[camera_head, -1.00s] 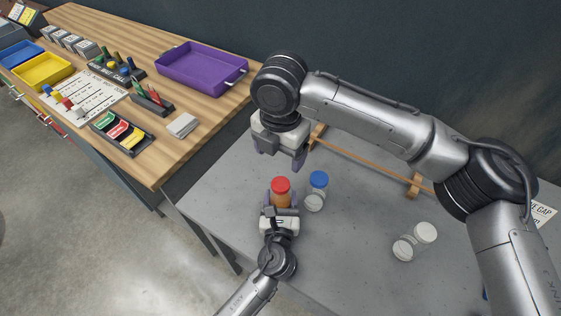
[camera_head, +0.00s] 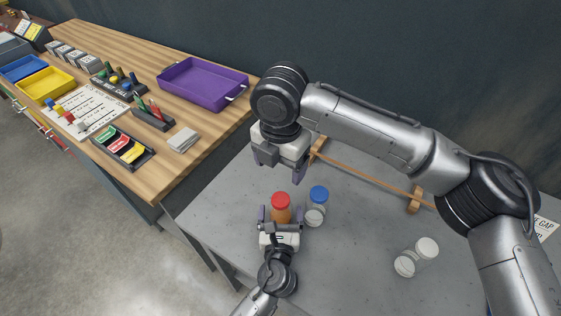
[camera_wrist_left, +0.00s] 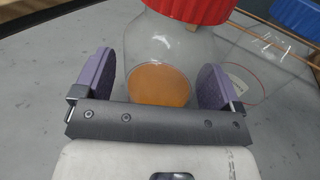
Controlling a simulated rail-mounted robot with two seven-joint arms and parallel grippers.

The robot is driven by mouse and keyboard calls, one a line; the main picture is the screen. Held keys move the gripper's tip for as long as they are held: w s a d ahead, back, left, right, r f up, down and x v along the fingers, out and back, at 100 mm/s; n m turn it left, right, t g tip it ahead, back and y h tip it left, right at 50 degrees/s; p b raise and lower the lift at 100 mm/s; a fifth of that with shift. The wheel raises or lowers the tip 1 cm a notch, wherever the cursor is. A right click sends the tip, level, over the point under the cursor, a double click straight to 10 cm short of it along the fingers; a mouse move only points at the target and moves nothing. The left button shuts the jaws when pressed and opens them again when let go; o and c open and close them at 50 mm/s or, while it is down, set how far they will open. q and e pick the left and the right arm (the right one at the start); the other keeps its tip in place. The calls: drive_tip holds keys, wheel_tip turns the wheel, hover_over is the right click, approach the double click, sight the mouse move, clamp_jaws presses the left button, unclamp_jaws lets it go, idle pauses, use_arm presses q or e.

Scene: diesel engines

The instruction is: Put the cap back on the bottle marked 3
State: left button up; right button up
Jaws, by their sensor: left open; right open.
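A clear bottle with orange contents (camera_head: 281,214) stands on the grey table with a red cap (camera_head: 280,199) on its top. In the left wrist view the orange contents (camera_wrist_left: 160,84) and red cap (camera_wrist_left: 190,8) show close up. My left gripper (camera_head: 280,216) is open, with one finger on each side of this bottle and gaps visible. My right gripper (camera_head: 279,170) is open and empty, above the table behind the bottle. A blue-capped bottle (camera_head: 317,205) stands just right of it, and a white-capped bottle (camera_head: 415,257) farther right. No number is legible.
A wooden rod on supports (camera_head: 365,176) lies along the back of the grey table. A sign (camera_head: 545,228) stands at the right edge. The wooden bench at left holds a purple tray (camera_head: 244,95) and several small items. The table between the blue-capped and white-capped bottles is clear.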

use_arm(q)
drive_tip(key=shift+s, duration=0.1)
drive_tip(key=s, duration=0.4)
drive_tip(key=s+p, duration=0.1)
drive_tip(key=s, duration=0.4)
drive_tip(key=s+p, duration=0.1)
drive_tip(key=s, duration=0.3)
drive_tip(key=shift+s+a, duration=0.25)
drive_tip(key=shift+s, duration=0.1)
